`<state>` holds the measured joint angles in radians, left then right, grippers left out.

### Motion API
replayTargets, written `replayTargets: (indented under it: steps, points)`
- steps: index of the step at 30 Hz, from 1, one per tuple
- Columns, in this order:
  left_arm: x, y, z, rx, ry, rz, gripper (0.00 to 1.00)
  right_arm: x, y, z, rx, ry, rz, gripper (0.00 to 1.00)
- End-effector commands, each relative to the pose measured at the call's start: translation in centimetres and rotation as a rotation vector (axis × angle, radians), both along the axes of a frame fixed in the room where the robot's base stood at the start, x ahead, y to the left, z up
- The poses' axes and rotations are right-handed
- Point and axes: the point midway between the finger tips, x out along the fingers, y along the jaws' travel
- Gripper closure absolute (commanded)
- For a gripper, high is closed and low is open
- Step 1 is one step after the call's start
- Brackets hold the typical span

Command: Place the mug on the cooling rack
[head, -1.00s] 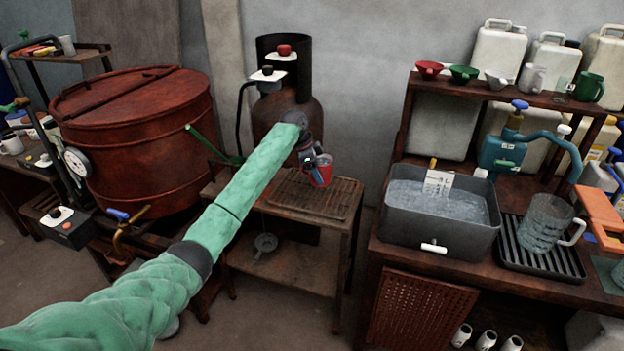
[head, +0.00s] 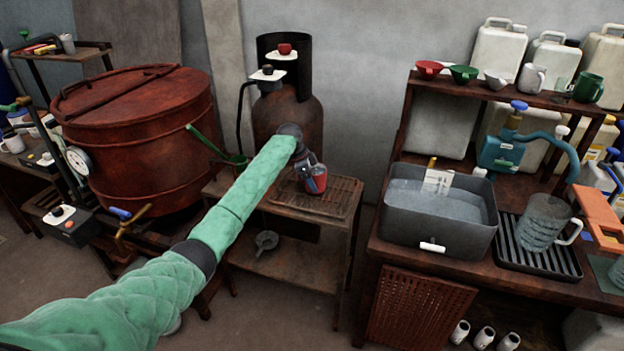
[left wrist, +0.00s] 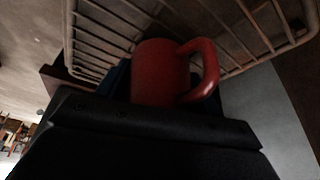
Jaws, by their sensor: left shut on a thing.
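The red mug (head: 318,182) is in my left gripper (head: 309,174) at the far side of the small stand. The left gripper is shut on it. The cooling rack (head: 342,198) is a wire rack on the stand's top. The mug is at the rack's surface or just over it; I cannot tell whether they touch. In the left wrist view the mug (left wrist: 160,72) shows its handle to the right, with the rack's wires (left wrist: 110,32) behind it. The gripper's fingers are mostly hidden there. My right gripper is not in view.
A rusty vat (head: 140,140) stands left of the stand, with a green-handled ladle (head: 215,145) between them. A gas cylinder (head: 287,115) stands behind. A water basin (head: 440,235) is on the bench to the right. The rack's front and right parts are bare.

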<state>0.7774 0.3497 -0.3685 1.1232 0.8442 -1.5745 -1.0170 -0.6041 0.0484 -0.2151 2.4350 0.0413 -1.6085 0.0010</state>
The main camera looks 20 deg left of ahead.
Motion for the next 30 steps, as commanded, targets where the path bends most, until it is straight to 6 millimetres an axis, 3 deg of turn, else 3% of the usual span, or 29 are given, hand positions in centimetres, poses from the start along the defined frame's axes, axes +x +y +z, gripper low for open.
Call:
replayTargets:
  steps: [2, 3, 6, 19, 30]
  points:
    - [0.0, 0.0, -0.1, -0.001, 0.0, 0.0, 0.74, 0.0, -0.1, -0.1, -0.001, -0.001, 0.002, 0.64]
    - [0.0, 0.0, -0.2, 0.0, 0.0, 0.0, 0.3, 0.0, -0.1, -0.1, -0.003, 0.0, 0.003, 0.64]
    - [0.0, 0.0, -0.2, 0.0, 0.0, 0.0, 0.12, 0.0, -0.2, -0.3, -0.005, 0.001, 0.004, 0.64]
    - [-0.1, 0.3, 0.7, 0.001, -0.002, 0.001, 0.12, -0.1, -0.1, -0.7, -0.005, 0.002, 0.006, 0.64]
    - [-1.0, 2.6, 6.8, 0.0, -0.003, 0.001, 0.12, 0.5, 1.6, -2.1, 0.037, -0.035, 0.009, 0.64]
